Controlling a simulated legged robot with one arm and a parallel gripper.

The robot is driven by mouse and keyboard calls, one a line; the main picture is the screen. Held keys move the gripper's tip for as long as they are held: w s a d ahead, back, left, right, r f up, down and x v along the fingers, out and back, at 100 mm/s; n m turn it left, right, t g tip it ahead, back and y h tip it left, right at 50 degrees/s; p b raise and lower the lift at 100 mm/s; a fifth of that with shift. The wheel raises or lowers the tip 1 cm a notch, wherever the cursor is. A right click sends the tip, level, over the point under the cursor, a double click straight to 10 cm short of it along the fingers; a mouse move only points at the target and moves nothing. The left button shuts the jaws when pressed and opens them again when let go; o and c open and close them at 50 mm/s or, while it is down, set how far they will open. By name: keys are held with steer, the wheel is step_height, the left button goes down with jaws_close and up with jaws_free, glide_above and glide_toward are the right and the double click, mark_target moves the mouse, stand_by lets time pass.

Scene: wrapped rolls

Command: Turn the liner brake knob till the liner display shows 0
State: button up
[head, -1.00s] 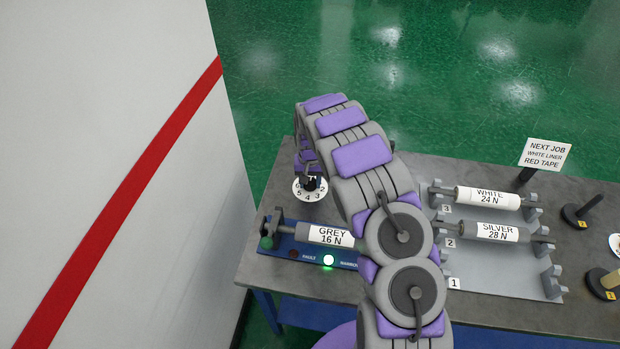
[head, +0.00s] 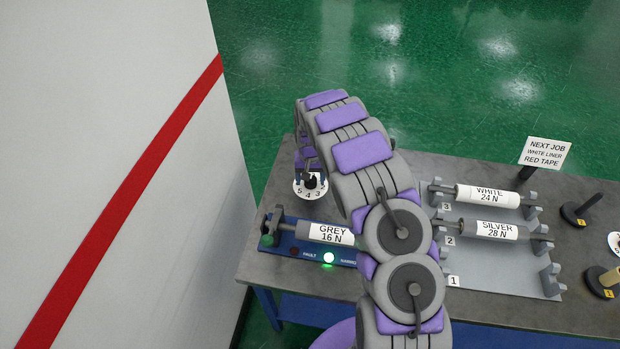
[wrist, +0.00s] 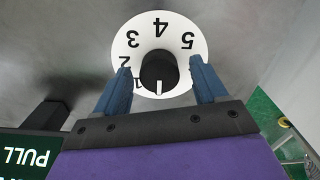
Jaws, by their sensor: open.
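The dark round knob (wrist: 158,70) sits at the centre of a white dial plate (wrist: 192,58) with black numbers. The dial plate also shows in the head view (head: 299,191), partly covered by my arm. My gripper (wrist: 164,78) is open, with one blue finger on each side of the knob; I cannot tell whether they touch it. I cannot make out a liner display reading.
A dark panel reading PULL (wrist: 28,156) lies left of my gripper. A blue unit (head: 300,246) with a GREY 16 N roll (head: 327,233) and a lit green lamp (head: 328,258) is in front of the dial. A rack (head: 490,275) holds WHITE and SILVER rolls.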

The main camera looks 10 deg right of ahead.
step_height(320, 180, up, 17)
steer(key=p, duration=0.1)
steer(key=shift+p, duration=0.35)
steer(key=shift+f, duration=0.1)
steer(key=s+d+r, duration=0.1)
steer(key=s+r, duration=0.3)
steer(key=s, duration=0.4)
steer(key=s+r+b, duration=0.1)
steer(key=s+r, duration=0.3)
steer(key=s, duration=0.3)
steer(key=s+d+r, duration=0.1)
steer(key=s+r, duration=0.4)
steer(key=s, duration=0.3)
steer(key=s+a+f+n+g+b, duration=0.1)
steer(key=s+a+n, duration=0.1)
steer(key=s, duration=2.2)
steer(key=shift+f+g, duration=0.3)
steer(key=shift+g, duration=0.1)
steer(key=shift+d, duration=0.1)
